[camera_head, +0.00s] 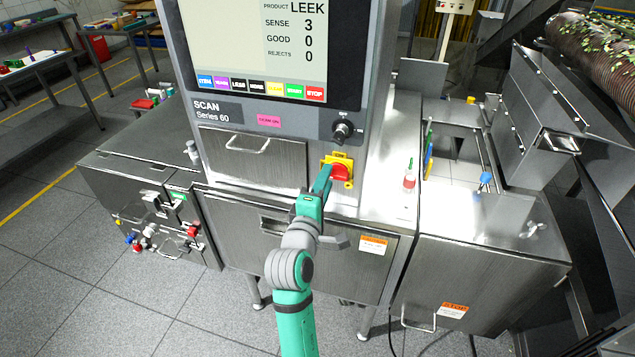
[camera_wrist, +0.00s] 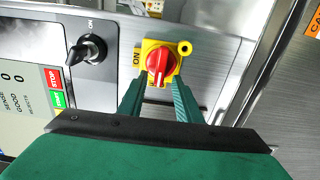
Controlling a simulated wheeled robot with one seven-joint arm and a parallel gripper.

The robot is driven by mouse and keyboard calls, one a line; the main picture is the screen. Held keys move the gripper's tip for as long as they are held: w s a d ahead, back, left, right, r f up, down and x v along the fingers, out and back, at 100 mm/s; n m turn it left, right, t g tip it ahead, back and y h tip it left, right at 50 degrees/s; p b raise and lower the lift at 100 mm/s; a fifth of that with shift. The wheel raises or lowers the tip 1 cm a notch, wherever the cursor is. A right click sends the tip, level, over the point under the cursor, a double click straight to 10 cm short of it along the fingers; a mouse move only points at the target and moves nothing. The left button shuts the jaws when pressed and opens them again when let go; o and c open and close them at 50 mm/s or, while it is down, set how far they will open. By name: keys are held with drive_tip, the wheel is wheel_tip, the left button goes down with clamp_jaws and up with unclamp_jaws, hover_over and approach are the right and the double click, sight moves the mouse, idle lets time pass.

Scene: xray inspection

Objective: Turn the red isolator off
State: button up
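The red isolator is a red rotary knob (camera_head: 341,172) on a yellow plate, on the front of the steel machine below the screen. In the wrist view the red knob (camera_wrist: 160,64) has a white line along its handle, and the yellow plate (camera_wrist: 183,48) carries an "ON" label at its left. My gripper (camera_wrist: 158,92) has its two green fingers apart, one on either side just below the knob. In the head view my gripper (camera_head: 323,180) is at the knob's left. Whether the fingers touch the knob cannot be told.
A black key switch (camera_head: 343,130) sits above the isolator; it also shows in the wrist view (camera_wrist: 86,50). The screen (camera_head: 270,45) reads LEEK. A steel drawer (camera_head: 253,158) is to the left. A small red-capped bottle (camera_head: 409,178) stands on the ledge to the right.

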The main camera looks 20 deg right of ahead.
drive_tip(key=v, duration=1)
drive_tip(key=shift+s, duration=0.3)
drive_tip(key=shift+a, duration=0.1)
drive_tip(key=s+a+f+m+t+y, duration=0.1)
drive_tip(key=s+a+f+y, duration=0.4)
drive_tip(key=f, duration=0.5)
drive_tip(key=s+a+f+m+y, duration=0.2)
drive_tip(key=s+a+f, duration=0.4)
drive_tip(key=s+f, duration=0.25)
drive_tip(key=s+a+f+m+y, duration=0.1)
drive_tip(key=s+m, duration=0.3)
drive_tip(key=s, duration=0.7)
drive_tip(key=s+a+f+m+y, duration=0.2)
drive_tip(key=s+a+m, duration=0.1)
drive_tip(key=s, duration=0.9)
drive_tip(key=shift+s+f+m+g, duration=0.2)
drive_tip(key=shift+f+m+g, duration=0.1)
drive_tip(key=shift+m, duration=0.4)
